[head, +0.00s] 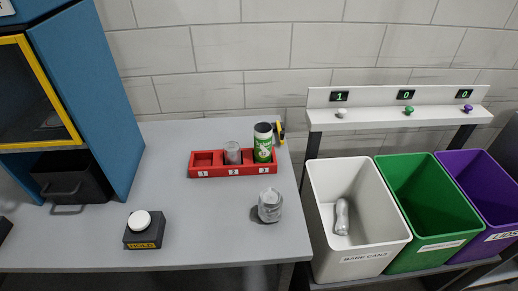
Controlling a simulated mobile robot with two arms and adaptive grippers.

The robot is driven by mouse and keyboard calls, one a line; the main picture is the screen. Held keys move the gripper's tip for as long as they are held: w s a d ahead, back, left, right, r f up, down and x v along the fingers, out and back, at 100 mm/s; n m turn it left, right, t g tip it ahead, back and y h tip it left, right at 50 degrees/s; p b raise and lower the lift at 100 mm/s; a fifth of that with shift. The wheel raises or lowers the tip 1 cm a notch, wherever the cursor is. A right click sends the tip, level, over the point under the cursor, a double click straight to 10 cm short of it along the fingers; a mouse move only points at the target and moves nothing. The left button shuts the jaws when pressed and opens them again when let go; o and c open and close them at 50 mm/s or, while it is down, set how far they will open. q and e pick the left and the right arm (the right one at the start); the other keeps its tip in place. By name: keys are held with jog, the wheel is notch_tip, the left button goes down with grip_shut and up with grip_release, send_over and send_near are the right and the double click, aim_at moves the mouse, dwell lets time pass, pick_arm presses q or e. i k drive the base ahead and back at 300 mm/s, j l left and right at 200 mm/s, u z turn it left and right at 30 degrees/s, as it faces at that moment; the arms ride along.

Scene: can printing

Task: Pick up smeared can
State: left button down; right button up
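A green and white printed can (263,143) with a dark top stands upright in slot 3 of the red rack (205,172). A silvery-grey can-like object (270,206) is on the table in front of the rack. It is too small to make out its surface clearly. Whether the print on the green can is smeared is also too small to tell. Neither of my grippers is in view.
White (372,246), green (425,206) and purple (478,190) bins stand right of the table. A grey object (341,217) lies in the white bin. A blue cabinet (90,90) and a black button box (143,235) are at left. The table's middle is clear.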

aim_at(262, 131)
jog(key=l+u, duration=0.2)
jog(key=l, duration=0.25)
jog(key=k+l+u, duration=0.2)
jog(key=l, duration=0.2)
jog(key=k+l+u, duration=0.2)
jog(key=l, duration=0.2)
jog(key=l+u, duration=0.2)
jog(key=l, duration=0.2)
jog(key=k, duration=0.05)
